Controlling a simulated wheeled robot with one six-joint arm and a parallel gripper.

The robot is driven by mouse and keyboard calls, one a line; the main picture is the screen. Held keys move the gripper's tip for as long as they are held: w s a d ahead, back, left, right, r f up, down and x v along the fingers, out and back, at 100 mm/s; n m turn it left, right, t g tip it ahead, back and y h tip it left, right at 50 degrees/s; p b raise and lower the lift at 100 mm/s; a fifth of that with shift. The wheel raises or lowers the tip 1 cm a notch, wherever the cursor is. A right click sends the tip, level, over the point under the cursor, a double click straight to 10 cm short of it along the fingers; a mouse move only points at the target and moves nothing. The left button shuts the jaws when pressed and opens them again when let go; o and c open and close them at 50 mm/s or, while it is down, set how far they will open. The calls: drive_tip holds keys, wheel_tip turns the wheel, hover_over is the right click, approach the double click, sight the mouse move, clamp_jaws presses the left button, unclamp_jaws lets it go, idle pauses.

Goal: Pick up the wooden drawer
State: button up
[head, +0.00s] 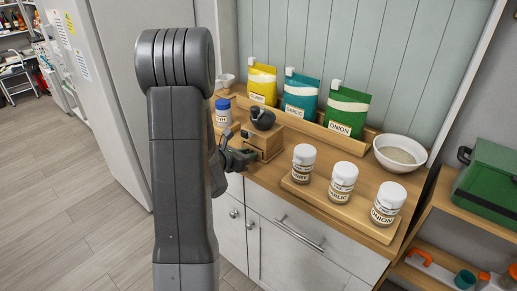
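A small wooden box-shaped mill (268,144) stands on the wooden counter (234,103), with a dark rounded top and crank. I take the wooden drawer to be in its lower front, but I cannot make it out separately. My gripper (243,158) is at the left front side of this box, close to it, partly hidden behind my own arm. I cannot tell whether it touches the box or holds anything, and its finger gap is not clear.
A jar with a blue lid (223,113) is left of the box. Three white-lidded jars (343,182) stand on a board to the right. Yellow, teal and green bags (300,96) and a white bowl (399,153) are behind. A white cabinet (290,250) is below.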

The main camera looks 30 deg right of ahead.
clamp_jaws()
drive_tip(key=shift+b, duration=0.35)
drive_tip(key=s+a+b, duration=0.1)
drive_tip(key=s+a, duration=0.2)
drive_tip(key=a, duration=0.5)
drive_tip(key=s+a+b, duration=0.1)
drive_tip(key=s+a, duration=0.3)
drive_tip(key=a, duration=0.5)
drive_tip(key=w+a+n+t+y+p, duration=0.3)
drive_tip(key=w+a+n+t+y, duration=0.4)
drive_tip(key=w+a+n, duration=0.3)
drive_tip(key=shift+w+a+t+y, duration=0.4)
drive_tip(key=shift+w+a+y, duration=0.3)
drive_tip(key=shift+w+a, duration=2.1)
drive_tip(key=shift+w+d, duration=0.3)
drive_tip(key=shift+d, duration=0.25)
